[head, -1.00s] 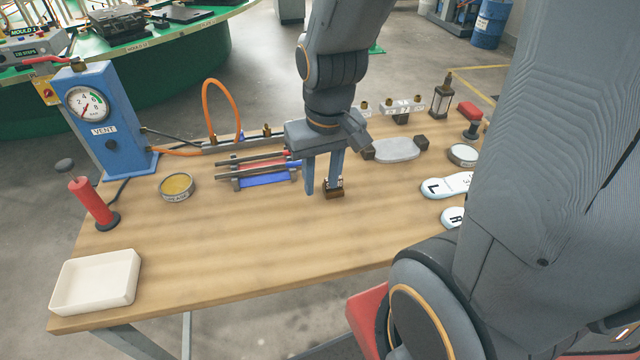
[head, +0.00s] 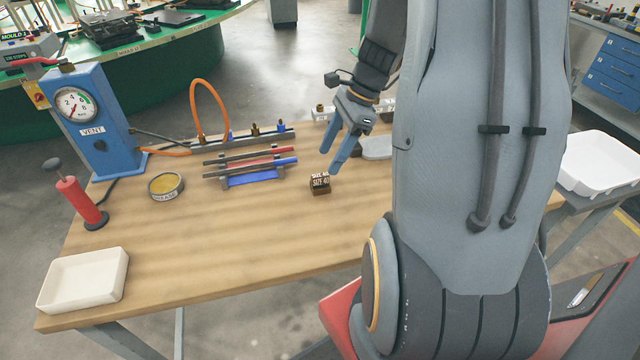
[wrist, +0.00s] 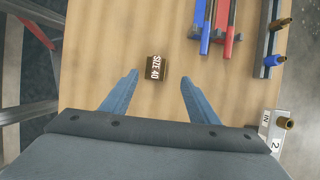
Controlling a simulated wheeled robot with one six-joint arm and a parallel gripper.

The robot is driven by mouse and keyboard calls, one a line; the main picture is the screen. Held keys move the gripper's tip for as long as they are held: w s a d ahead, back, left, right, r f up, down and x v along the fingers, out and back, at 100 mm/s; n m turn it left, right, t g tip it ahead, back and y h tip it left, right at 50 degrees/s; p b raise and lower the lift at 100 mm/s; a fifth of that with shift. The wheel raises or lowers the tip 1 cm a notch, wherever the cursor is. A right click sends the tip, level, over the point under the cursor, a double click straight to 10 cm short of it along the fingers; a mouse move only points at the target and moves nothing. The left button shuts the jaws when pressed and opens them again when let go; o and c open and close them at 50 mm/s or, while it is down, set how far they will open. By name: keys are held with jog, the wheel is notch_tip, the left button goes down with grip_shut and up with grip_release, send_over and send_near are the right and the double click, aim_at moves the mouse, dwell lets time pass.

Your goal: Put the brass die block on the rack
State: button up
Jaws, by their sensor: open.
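The die block (head: 320,184) is a small dark-brown and brass cube marked SIZE 40. It stands alone on the wooden table, right of the low rack (head: 224,182) that carries dark, red and blue rods. My gripper (head: 329,161) is open and empty, tilted above and behind the block, apart from it. In the wrist view the block (wrist: 155,67) lies just beyond the spread fingertips (wrist: 161,77), roughly centred between them. The rack's rods show to its right in that view.
A rail (head: 240,140) with brass fittings lies behind the rack. A blue vent gauge box (head: 95,125), a round tin (head: 166,186), a red hand pump (head: 80,203) and a white tray (head: 84,280) stand at left. The table front is clear. A grey pad (head: 377,148) lies behind my gripper.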

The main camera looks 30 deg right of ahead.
aim_at(321, 175)
jog(key=x, duration=0.2)
jog(key=p+x, duration=0.1)
jog(key=x, duration=0.3)
jog(key=shift+s+a+r+p, duration=0.1)
jog(key=shift+s+a+p, duration=0.2)
jog(key=shift+s+a, duration=0.1)
jog(key=shift+w+a+f, duration=0.1)
jog(key=shift+a+f, duration=0.1)
jog(key=shift+f, duration=0.4)
jog(key=shift+c, duration=0.2)
grip_shut()
jog(key=shift+r, duration=0.1)
